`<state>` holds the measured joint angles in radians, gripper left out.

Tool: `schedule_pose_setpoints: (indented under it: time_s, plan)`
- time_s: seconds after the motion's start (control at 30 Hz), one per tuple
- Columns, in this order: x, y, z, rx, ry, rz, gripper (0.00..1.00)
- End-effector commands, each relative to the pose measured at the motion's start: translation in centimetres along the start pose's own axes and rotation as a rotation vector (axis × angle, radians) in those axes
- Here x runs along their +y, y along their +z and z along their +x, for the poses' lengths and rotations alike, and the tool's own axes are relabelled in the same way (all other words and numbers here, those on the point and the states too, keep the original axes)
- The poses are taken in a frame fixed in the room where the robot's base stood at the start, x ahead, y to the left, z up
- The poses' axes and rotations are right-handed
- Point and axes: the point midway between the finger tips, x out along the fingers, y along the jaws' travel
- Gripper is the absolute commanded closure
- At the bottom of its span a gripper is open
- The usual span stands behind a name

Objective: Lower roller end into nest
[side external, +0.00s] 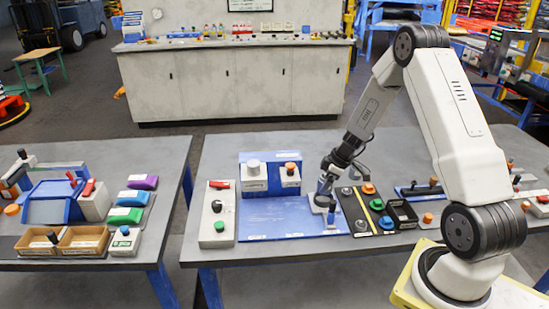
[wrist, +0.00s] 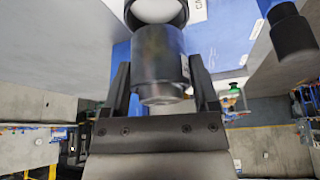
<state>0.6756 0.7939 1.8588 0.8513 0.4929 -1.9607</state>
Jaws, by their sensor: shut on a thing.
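My gripper (wrist: 162,78) is shut on a dark grey metallic cylinder, the roller end (wrist: 163,55), with one finger on each side of it. In the side view my gripper (side external: 327,190) points down over the right edge of the blue board (side external: 275,222). In the wrist view a pale round part (wrist: 158,10) lies just beyond the roller end, beside a white labelled surface (wrist: 198,10). I cannot tell whether the roller end touches that part. The nest is not clearly made out; my gripper hides much of this spot in the side view.
Two grey blocks with knobs (side external: 253,178) stand at the back of the blue board. A grey control box (side external: 217,215) is to its left. A black strip with coloured knobs (side external: 368,210) and a black bin (side external: 402,214) are to its right. The board's front middle is clear.

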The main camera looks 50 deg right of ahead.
Motion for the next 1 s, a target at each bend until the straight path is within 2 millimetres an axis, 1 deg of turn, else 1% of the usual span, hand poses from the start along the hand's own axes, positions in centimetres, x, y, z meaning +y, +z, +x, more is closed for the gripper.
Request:
schedule_pose_setpoints:
  time_s: [0.27, 1.0]
  plan:
    - [0.1, 0.0, 0.2, 0.001, 0.001, 0.001, 1.0]
    - [0.0, 0.6, 1.6, 0.001, 0.001, 0.001, 1.0]
